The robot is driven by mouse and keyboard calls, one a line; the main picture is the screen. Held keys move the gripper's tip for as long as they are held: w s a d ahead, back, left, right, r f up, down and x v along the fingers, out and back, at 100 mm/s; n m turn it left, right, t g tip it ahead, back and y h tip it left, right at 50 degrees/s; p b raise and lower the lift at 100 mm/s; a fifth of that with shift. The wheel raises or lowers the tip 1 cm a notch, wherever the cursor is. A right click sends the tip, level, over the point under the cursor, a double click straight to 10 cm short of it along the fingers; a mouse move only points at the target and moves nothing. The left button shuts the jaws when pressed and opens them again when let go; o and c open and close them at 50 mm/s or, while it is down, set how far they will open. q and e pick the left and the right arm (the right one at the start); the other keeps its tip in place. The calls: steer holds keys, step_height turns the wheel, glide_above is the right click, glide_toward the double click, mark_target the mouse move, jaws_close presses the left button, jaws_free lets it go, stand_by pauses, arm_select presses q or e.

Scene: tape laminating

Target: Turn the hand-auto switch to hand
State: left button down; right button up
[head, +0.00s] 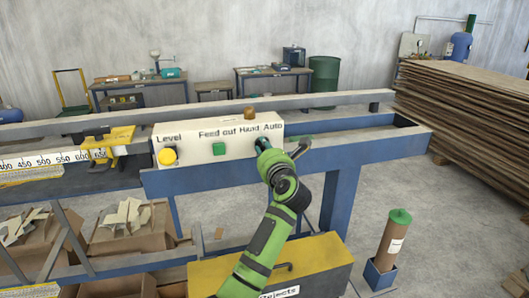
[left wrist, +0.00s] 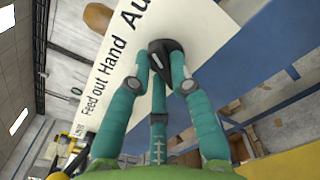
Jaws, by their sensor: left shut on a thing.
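The white control box (head: 230,150) sits on the blue machine frame, with the labels "Level", "Feed out" and "Hand Auto". My left gripper (head: 263,145) is at the box's right end, just below the "Hand Auto" label, and covers the switch there. In the left wrist view the hand-auto switch (left wrist: 166,58) is a black knob with a pale mark. The teal fingers of my left gripper (left wrist: 162,72) are closed around it. I cannot tell which label the knob points to. My right gripper is not in view.
A yellow button (head: 167,156) and a green button (head: 219,149) are on the box's front. An orange-brown knob (head: 249,114) stands on its top. A yellow cabinet (head: 325,262) is below my arm. Stacked brown boards (head: 465,105) are at the right.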

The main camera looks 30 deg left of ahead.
arm_select(q)
steer(key=n+b, duration=0.3)
steer(key=b, duration=0.1)
steer(key=n+b, duration=0.4)
steer(key=f+n+b, duration=0.1)
steer(key=n+b, duration=0.2)
steer(key=b, duration=0.2)
steer(key=shift+s, duration=0.1)
steer(key=shift+a+r+n+b, duration=0.1)
steer(key=shift+r+n+b, duration=0.1)
steer(key=shift+n+b, duration=1.3)
steer(key=c, duration=1.1)
jaws_free()
steer(key=shift+r, duration=0.15)
